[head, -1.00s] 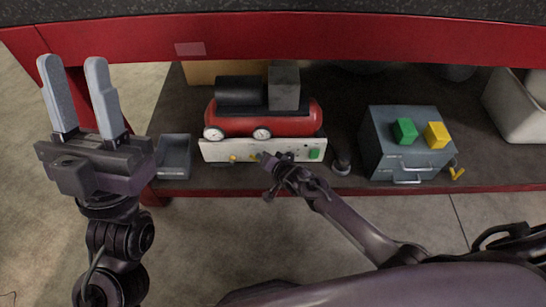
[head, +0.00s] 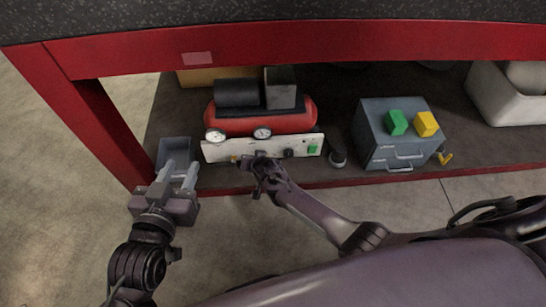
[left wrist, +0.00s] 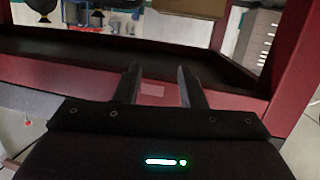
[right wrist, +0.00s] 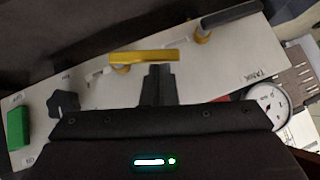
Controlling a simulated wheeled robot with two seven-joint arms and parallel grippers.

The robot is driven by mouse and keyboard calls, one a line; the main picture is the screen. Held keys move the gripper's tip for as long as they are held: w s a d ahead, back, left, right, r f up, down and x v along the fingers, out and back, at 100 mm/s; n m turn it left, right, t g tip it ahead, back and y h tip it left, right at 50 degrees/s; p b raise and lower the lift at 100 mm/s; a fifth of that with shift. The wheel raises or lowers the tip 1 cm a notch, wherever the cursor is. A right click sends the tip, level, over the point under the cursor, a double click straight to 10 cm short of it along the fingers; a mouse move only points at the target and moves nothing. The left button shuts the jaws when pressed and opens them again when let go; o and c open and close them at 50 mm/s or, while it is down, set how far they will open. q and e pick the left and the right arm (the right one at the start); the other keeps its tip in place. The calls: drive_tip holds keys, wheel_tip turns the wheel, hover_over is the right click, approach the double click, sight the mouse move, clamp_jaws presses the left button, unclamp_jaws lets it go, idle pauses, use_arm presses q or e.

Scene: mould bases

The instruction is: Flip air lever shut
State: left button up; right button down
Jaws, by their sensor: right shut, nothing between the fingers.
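The compressor's white panel (head: 215,151) carries the levers. In the right wrist view a yellow lever (right wrist: 143,57) lies along the panel, just beyond my right gripper's fingertips. A dark-handled lever (right wrist: 232,14) with a yellow base lies farther up and right. I cannot read which one is the air lever. My right gripper (right wrist: 158,76) is shut and empty, its tips close to the yellow lever; I cannot tell whether they touch. In the head view my right gripper (head: 262,161) covers part of the panel. My left gripper (head: 179,172) is open and empty, in front of a grey tray.
The red compressor (head: 290,118) stands on the low shelf under a red-framed bench. A black knob (right wrist: 63,103), green switch (right wrist: 17,127) and gauge (right wrist: 269,104) share the panel. A grey drawer box (head: 375,130) stands right. The grey tray (head: 174,150) sits left.

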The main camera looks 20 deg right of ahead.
use_arm(q)
drive_tip(key=shift+w+r+t, duration=0.2)
drive_tip(key=shift+r+t, duration=0.1)
drive_tip(key=shift+r, duration=0.2)
use_arm(e)
drive_tip(key=shift+a+f+h, duration=0.1)
drive_tip(key=shift+f+h, duration=0.05)
drive_tip(key=shift+h, duration=0.15)
use_arm(q)
drive_tip(key=shift+r+p, duration=0.8)
use_arm(e)
drive_tip(key=shift+r, duration=0.85)
use_arm(q)
drive_tip(key=shift+r, duration=0.1)
